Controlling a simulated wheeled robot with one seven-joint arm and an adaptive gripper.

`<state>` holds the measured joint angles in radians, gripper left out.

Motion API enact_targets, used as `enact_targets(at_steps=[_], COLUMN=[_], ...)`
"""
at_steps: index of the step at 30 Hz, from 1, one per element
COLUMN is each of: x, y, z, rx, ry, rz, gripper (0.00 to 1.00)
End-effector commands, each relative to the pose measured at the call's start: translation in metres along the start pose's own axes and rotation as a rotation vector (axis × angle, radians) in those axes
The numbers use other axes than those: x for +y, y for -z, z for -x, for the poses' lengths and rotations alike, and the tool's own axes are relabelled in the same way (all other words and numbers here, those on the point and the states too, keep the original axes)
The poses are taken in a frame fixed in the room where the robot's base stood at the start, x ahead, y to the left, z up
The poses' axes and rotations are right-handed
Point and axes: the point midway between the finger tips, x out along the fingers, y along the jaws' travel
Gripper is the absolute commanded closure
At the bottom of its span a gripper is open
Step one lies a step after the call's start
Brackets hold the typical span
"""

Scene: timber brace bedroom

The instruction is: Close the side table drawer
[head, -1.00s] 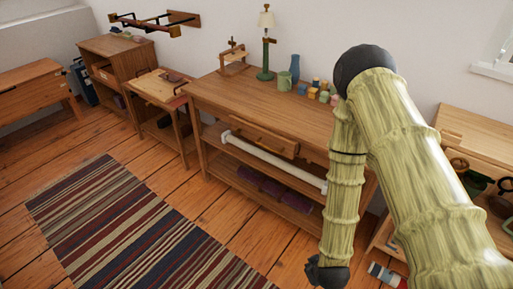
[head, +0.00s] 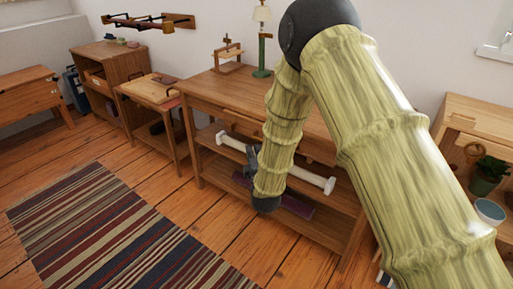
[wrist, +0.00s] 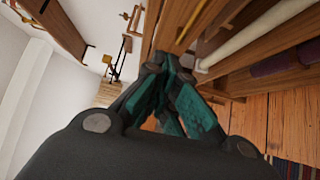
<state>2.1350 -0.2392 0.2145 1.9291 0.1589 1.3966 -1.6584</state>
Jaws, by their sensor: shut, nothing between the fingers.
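The long wooden table (head: 215,92) stands against the wall in the middle of the head view. My arm covers the part of its front where its drawer shows in the earlier head frame, so I cannot tell how far that drawer stands out now. My gripper (head: 251,160) is in front of the table, partly hidden by my arm. In the wrist view its teal fingers (wrist: 165,85) are together and empty, close to the table's wooden front (wrist: 172,28). I cannot tell whether they touch it.
A small stand (head: 155,87) and a cabinet (head: 98,55) are to the left. A striped rug (head: 110,235) lies on open floor. A green lamp (head: 262,55) stands on the table.

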Motion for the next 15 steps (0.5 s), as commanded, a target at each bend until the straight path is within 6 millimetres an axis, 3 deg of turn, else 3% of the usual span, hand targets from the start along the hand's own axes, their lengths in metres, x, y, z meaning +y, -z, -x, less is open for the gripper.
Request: enact_targets(at_steps=[15], x=[-0.002], y=[-0.002], z=[-0.082], rx=[-0.003], ry=[0.002], rz=[-0.005], gripper=[1.0])
